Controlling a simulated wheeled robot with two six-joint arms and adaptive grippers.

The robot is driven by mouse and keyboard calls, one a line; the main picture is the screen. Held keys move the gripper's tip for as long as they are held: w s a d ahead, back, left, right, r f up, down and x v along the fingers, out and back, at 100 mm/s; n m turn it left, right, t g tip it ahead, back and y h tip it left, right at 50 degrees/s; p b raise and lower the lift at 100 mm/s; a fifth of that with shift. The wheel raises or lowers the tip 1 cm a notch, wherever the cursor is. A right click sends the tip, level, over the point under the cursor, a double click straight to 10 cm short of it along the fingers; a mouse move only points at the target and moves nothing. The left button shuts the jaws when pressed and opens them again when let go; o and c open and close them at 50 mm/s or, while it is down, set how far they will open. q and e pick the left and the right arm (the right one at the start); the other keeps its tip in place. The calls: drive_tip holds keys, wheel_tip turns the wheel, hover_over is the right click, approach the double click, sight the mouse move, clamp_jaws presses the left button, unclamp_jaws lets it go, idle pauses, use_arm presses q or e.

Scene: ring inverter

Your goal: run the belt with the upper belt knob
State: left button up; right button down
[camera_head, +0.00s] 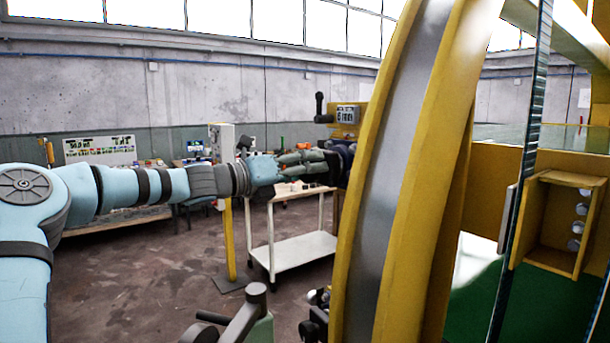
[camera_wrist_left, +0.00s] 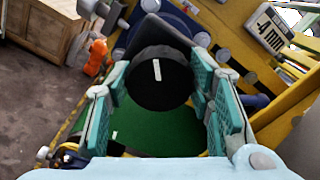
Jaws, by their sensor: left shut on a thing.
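The belt knob (camera_wrist_left: 158,80) is a black round disc with a white mark, seen face-on in the left wrist view. My left gripper (camera_wrist_left: 160,90) has its teal fingers on either side of the knob and is shut on it. In the head view my left arm reaches across from the left, and my left gripper (camera_head: 332,162) meets a dark part at the machine's left side. The knob itself is mostly hidden there by the fingers. I cannot make out my right gripper.
A large yellow curved guard (camera_head: 420,180) with a grey band fills the middle right of the head view. A white cart (camera_head: 305,252) stands behind my left arm. Grey levers (camera_head: 240,318) show at the bottom edge. An orange bottle (camera_wrist_left: 96,58) is near the wooden cabinet (camera_wrist_left: 45,28).

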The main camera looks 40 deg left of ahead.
use_arm(q)
drive_tip(key=n, duration=0.3)
drive_tip(key=shift+n, duration=0.3)
drive_tip(key=n, duration=0.4)
drive_tip(key=shift+n, duration=0.3)
drive_tip(key=n+p, duration=0.1)
drive_tip(key=n, duration=0.3)
drive_tip(key=n+p, duration=0.2)
drive_tip(key=n, duration=0.4)
drive_tip(key=shift+r+p, duration=0.1)
drive_tip(key=shift+p, duration=0.2)
drive_tip(key=n+p, duration=0.2)
drive_tip(key=n, duration=0.2)
drive_tip(key=shift+n, duration=0.3)
drive_tip(key=n+p, duration=0.2)
drive_tip(key=n, duration=0.3)
drive_tip(key=shift+p, duration=0.4)
drive_tip(key=n+p, duration=0.2)
drive_tip(key=n, duration=0.3)
drive_tip(key=shift+n+p, duration=0.8)
drive_tip(key=shift+n, duration=1.3)
